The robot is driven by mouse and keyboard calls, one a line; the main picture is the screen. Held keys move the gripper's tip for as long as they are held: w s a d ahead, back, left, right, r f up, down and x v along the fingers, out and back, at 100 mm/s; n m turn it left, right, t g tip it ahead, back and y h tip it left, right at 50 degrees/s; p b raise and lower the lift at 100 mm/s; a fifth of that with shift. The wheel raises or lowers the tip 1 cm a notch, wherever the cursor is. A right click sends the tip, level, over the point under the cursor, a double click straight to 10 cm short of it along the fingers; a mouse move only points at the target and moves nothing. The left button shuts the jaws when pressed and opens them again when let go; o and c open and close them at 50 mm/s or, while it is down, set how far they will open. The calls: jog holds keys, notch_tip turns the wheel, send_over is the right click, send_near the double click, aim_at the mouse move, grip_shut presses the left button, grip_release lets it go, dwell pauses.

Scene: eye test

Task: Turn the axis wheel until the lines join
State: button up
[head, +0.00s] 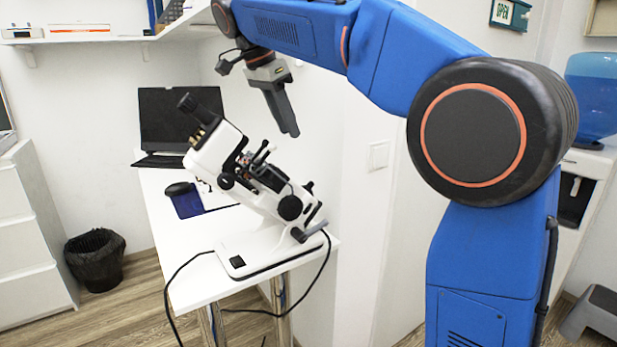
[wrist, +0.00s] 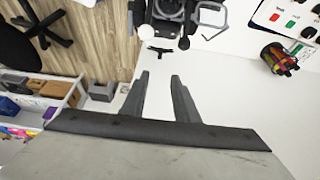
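A white lensmeter-like instrument (head: 262,190) stands on the white table, its body tilted up to the left with a dark eyepiece at the top. Dark round knobs show on its side, a large one (head: 290,207) low down and a smaller one (head: 227,182) higher up. I cannot tell for sure which is the axis wheel, and the lines inside the eyepiece are not visible. My gripper (head: 289,132) hangs above the instrument, apart from it. In the wrist view my gripper (wrist: 159,76) has its two fingers apart with nothing between them. Part of the instrument (wrist: 165,12) shows at the top edge there.
The white table (head: 190,275) also bears a laptop (head: 178,118) and a blue item (head: 187,204). A black cable (head: 322,270) hangs over its edge. A wall is close behind. The wrist view shows a pen cup (wrist: 279,60) at right.

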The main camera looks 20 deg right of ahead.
aim_at(310, 181)
jog(key=x, duration=1.6)
jog(key=shift+f, duration=0.1)
grip_shut()
